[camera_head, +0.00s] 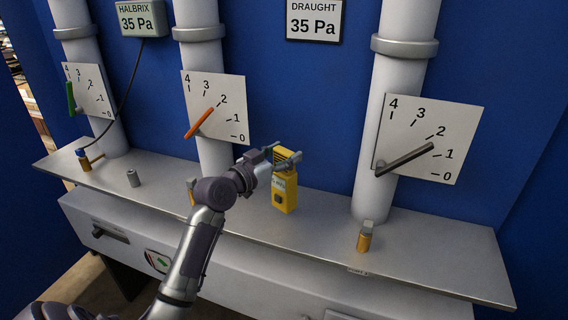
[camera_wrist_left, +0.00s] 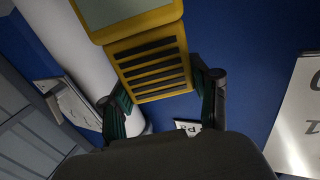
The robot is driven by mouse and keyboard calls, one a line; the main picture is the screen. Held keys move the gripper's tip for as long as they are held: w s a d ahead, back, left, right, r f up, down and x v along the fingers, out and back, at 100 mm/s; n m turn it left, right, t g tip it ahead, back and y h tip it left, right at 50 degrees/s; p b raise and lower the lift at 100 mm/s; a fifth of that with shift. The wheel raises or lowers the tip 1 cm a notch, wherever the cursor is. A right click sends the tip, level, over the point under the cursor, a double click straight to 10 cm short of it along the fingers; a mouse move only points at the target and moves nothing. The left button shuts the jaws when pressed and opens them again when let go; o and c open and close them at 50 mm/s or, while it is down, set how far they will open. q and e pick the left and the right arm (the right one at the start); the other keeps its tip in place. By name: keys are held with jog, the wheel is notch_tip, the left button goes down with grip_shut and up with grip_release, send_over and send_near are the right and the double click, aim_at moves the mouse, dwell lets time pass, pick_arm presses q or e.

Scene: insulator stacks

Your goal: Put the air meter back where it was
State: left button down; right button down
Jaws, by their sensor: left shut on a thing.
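The yellow air meter (camera_head: 284,192) stands upright at the shelf, between the middle and right pipes. Its lower end is on or just above the shelf top; I cannot tell which. My left gripper (camera_head: 284,158) is shut on its upper, slatted part. In the left wrist view the meter (camera_wrist_left: 152,62) fills the top middle, with its slatted grille and part of a pale screen showing. The fingers of the left gripper (camera_wrist_left: 165,95) lie on both sides of the grille. My right gripper is not in view.
Dial plates with a green, an orange (camera_head: 200,122) and a grey lever (camera_head: 405,158) stand at the pipes. A "DRAUGHT 35 Pa" sign (camera_head: 314,20) hangs behind.

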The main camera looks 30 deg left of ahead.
aim_at(284, 180)
pick_arm(q)
notch_tip(284, 180, down, 3)
jog(key=shift+f, duration=0.1)
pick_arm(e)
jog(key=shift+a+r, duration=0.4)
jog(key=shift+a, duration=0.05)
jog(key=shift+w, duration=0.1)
pick_arm(q)
jog(key=shift+f, duration=0.15)
jog(key=shift+c, duration=1.3)
grip_release()
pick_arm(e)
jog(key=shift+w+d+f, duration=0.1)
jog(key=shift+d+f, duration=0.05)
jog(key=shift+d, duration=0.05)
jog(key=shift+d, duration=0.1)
